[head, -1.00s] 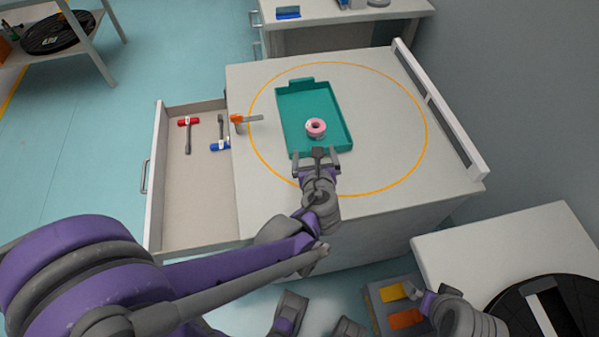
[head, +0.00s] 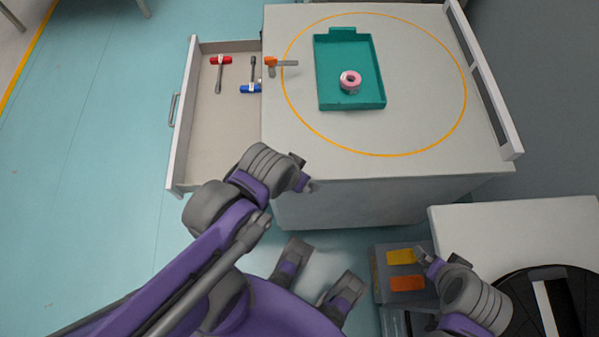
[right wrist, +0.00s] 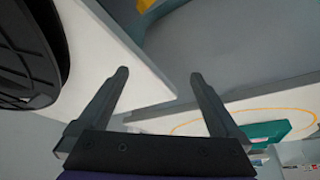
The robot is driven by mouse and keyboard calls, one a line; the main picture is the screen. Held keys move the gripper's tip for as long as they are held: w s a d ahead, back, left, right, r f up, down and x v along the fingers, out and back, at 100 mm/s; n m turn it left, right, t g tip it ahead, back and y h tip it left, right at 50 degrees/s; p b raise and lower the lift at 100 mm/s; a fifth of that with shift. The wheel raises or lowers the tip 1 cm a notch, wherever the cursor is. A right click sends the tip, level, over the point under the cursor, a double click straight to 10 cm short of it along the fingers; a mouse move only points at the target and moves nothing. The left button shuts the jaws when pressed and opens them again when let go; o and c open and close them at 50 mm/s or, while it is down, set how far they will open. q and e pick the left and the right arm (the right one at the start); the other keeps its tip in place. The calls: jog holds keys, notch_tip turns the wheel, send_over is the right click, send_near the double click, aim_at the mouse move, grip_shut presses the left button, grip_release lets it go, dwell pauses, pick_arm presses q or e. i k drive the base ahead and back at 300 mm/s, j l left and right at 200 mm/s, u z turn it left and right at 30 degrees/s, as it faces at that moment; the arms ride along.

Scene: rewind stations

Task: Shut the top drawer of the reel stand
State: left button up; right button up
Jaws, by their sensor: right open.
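The reel stand (head: 390,168) has a white top with an orange ring on it. Its top drawer (head: 222,125) is pulled out to the left, with a grey handle (head: 173,109) on its front. A red-headed tool (head: 219,75) and a blue-ended tool (head: 252,78) lie inside. My left gripper (head: 303,172) is by the stand's near edge, right of the drawer's near corner and clear of the handle; its jaws are too foreshortened to read. My right gripper (head: 424,257) is low at the right, away from the drawer. In the right wrist view (right wrist: 158,78) it is open and empty.
A teal tray (head: 325,85) holding a pink-and-white reel (head: 350,78) stands on the stand. An orange-ended tool (head: 283,63) lies at the top's left edge. A white table (head: 530,215) with a black reel (head: 515,305) is at lower right. Floor left of the drawer is clear.

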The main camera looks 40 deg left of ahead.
aim_at(212, 132)
jog(key=k+j+u, duration=0.15)
jog(key=j, duration=0.35)
jog(key=k+j+u, duration=0.15)
jog(key=j, duration=0.35)
jog(key=k+j+u, duration=0.15)
jog(key=j, duration=0.35)
jog(key=k+j+u, duration=0.15)
jog(key=j, duration=0.4)
jog(key=k+j+u, duration=0.15)
jog(key=j, duration=0.4)
jog(key=i+l, duration=0.1)
jog(key=l, duration=0.2)
jog(key=i+l, duration=0.1)
jog(key=l, duration=0.25)
jog(key=z, duration=0.05)
